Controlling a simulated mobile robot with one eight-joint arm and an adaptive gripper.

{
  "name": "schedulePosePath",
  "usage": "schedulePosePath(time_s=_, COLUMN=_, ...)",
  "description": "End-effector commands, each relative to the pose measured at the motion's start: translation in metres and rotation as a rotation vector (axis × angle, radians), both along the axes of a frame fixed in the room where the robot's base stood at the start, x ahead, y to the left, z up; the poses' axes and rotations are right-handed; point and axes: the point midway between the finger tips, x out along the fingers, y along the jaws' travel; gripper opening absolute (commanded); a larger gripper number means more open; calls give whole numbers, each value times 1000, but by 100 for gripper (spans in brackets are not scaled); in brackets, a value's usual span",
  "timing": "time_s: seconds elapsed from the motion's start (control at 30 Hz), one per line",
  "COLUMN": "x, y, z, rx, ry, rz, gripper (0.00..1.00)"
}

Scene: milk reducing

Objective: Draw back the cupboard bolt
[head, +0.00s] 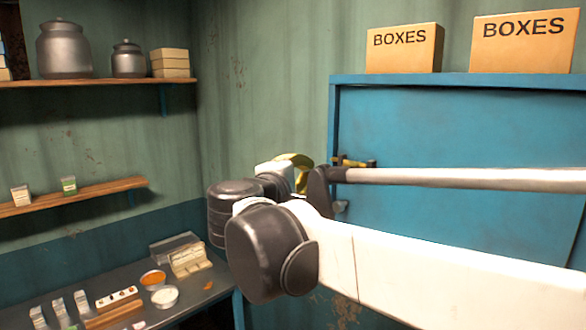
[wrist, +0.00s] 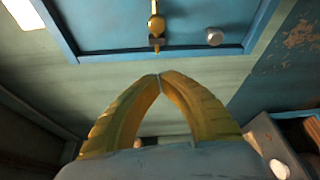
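The brass-coloured bolt (head: 355,163) sits at the left edge of the blue cupboard (head: 440,130) in the head view, just past my arm. In the wrist view the bolt (wrist: 156,24) is at the top centre, on the cupboard's blue door (wrist: 100,25). My gripper (wrist: 159,76) has yellow fingers whose tips meet, with nothing between them. The tips point toward the bolt and look apart from it. In the head view my gripper (head: 302,170) is partly hidden behind my wrist, left of the bolt. My arm covers the lower part of the door.
A round grey knob (wrist: 214,37) is on the door beside the bolt. Two cardboard boxes (head: 404,50) stand on top of the cupboard. Shelves (head: 75,195) with jars and small packs, and a cluttered worktop (head: 215,285), are at the left.

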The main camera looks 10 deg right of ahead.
Motion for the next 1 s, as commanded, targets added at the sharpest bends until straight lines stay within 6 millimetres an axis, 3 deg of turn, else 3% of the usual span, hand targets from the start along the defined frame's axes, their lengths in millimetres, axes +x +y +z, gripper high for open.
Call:
schedulePosePath(time_s=0.37, x=68, y=-44, z=-2, rx=0, ry=0, rz=-4, gripper=0)
schedulePosePath(time_s=0.6, x=43, y=-63, z=3, rx=0, ry=1, rz=-1, gripper=0)
schedulePosePath(time_s=1.0, x=37, y=-68, z=2, rx=0, ry=0, rz=0, gripper=0)
